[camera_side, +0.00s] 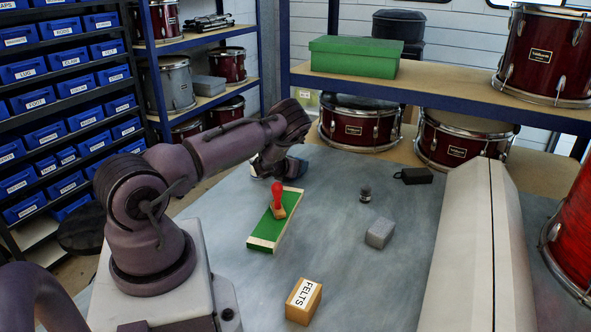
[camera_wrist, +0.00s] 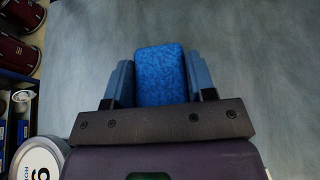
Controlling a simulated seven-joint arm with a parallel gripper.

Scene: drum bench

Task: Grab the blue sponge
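The blue sponge (camera_wrist: 161,72) is a bright, mottled block with rounded corners. In the wrist view it lies between the two fingers of my gripper (camera_wrist: 161,80), its far end reaching a little past the fingertips. Hardly any gap shows between sponge and fingers, and I cannot tell whether they press on it. In the side view my gripper (camera_side: 283,174) is low over the far part of the bench, and the sponge is mostly or wholly hidden there.
A green and wooden block (camera_side: 268,230) with a red-handled stamp (camera_side: 278,197) stands nearer the side camera. A grey block (camera_side: 380,233), a small dark weight (camera_side: 365,194), a black box (camera_side: 414,175) and a FELTS box (camera_side: 303,300) are on the bench (camera_side: 345,265). A white-labelled can (camera_wrist: 38,160) is at lower left.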

